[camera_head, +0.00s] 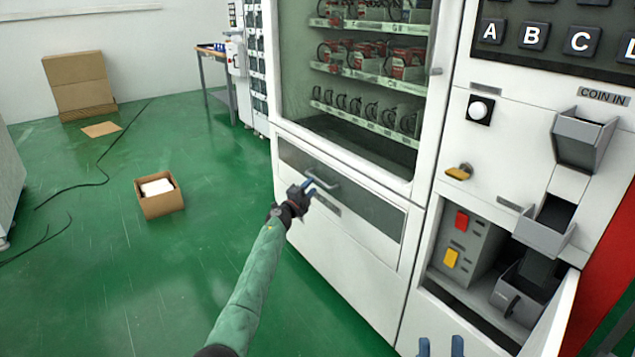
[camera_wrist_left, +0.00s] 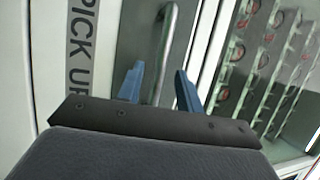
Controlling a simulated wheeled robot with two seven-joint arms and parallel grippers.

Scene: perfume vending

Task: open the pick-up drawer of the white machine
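The white vending machine (camera_head: 345,285) stands in the middle, with its pick-up drawer (camera_head: 365,215) below the glass display. The drawer has a dark see-through front and a grey bar handle (camera_head: 322,180); it appears closed. My left gripper (camera_head: 310,188) is at the handle, with its blue fingers apart. In the left wrist view the handle (camera_wrist_left: 167,55) runs between the two open fingers (camera_wrist_left: 160,88), and part of a "PICK UP" label (camera_wrist_left: 82,45) shows at left. My right gripper (camera_head: 441,347) shows only its blue fingertips, apart, at the bottom edge of the head view.
A coin panel with letter buttons (camera_head: 532,36), a coin chute (camera_head: 583,138) and an open lower compartment (camera_head: 470,293) is at the right. An open cardboard box (camera_head: 160,205) stands on the green floor at left. The floor before the drawer is clear.

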